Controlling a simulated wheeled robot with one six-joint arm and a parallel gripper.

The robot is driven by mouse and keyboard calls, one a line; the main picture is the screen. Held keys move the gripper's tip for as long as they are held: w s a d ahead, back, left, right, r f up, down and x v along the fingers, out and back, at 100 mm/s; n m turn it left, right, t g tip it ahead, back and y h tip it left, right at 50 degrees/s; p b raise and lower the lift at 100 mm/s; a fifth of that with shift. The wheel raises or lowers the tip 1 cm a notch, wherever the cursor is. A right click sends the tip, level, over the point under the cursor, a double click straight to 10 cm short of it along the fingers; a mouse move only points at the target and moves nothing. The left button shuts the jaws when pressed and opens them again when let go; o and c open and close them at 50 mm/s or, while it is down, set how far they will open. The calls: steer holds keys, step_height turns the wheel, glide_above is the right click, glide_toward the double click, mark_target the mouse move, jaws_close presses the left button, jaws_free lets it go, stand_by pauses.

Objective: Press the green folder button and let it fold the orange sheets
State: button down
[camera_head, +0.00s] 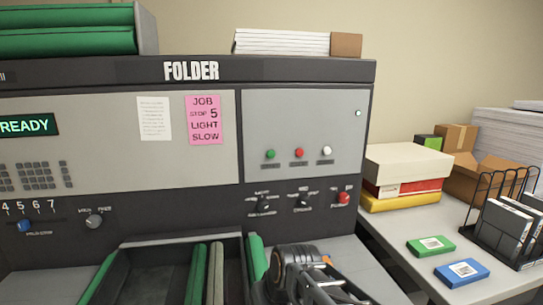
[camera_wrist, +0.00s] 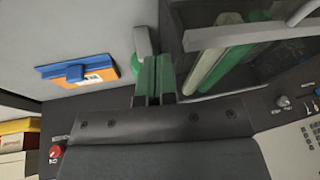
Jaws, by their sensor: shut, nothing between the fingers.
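The folder (camera_head: 300,105) is a large grey and black machine with a lit READY display (camera_head: 29,125). Its green button (camera_head: 270,155) sits on the right panel, left of a red button (camera_head: 299,152) and a white button (camera_head: 327,151). A blue-and-orange item with a white label, seemingly the orange sheets (camera_wrist: 92,75), lies on the grey surface in the wrist view. In the head view my arm mostly hides it, leaving an orange bit (camera_head: 327,260). My gripper (camera_wrist: 156,64) is shut and empty, low in front of the folder, apart from the green button.
A blue slider (camera_head: 25,225) sits below a number scale; selector knobs (camera_head: 264,203) and a red knob (camera_head: 343,197) lie below the buttons. A side table (camera_head: 391,224) holds boxes, cartridges and a wire rack (camera_head: 490,210).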

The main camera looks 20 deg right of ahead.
mark_target(271, 154)
steer(key=w+d+r+t+y, duration=0.2)
steer(key=w+r+y, duration=0.1)
steer(key=w+r, duration=0.35)
steer(key=w+d+r+t+y, duration=0.2)
steer(key=w+r, duration=0.4)
steer(key=w, duration=0.2)
steer(key=w+d+r+t+y, duration=0.2)
steer(key=w+d+r+t, duration=0.3)
steer(key=d+r, duration=0.3)
steer(key=shift+w+d+r+t+p, duration=0.35)
steer(key=shift+w+r, duration=0.3)
steer(key=shift+w, duration=0.25)
steer(key=shift+a, duration=0.1)
steer(key=shift+w+d+p, duration=0.3)
steer(key=shift+w+p, duration=0.8)
steer(key=shift+w, duration=0.35)
steer(key=shift+w+d+p, duration=0.25)
steer(key=shift+w+p, duration=0.9)
steer(key=shift+w, duration=0.25)
steer(key=shift+w+d+p, duration=0.3)
steer(key=shift+w+p, duration=0.8)
steer(key=shift+w, duration=0.35)
steer(key=shift+w+f, duration=0.1)
steer(key=shift+w, duration=0.05)
